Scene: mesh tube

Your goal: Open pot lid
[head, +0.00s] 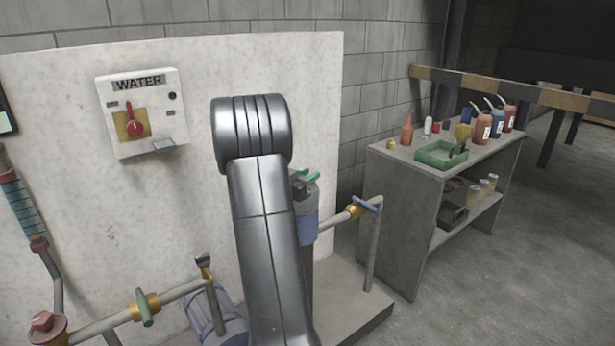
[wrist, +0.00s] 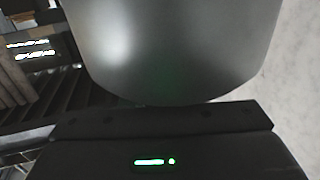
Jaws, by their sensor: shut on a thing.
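No pot with a lid can be made out for sure. A grey-blue round vessel (head: 232,328) stands low at the wall, partly covered by my arm. A blue-grey canister with green parts on top (head: 307,228) shows just right of my arm. In the head view my gripper is hidden behind my arm. In the wrist view the dark body of my gripper (wrist: 160,125) with a green light fills the bottom. A smooth grey rounded surface (wrist: 170,50) is close above it; I cannot tell what it belongs to. The fingertips and what they hold are hidden.
A water switch box (head: 140,112) is on the pale wall panel (head: 60,110). Pipes with valves (head: 146,305) run low along it. A bench (head: 400,215) at the right carries a green tray (head: 428,155) and several bottles (head: 482,126). The floor right of the bench is clear.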

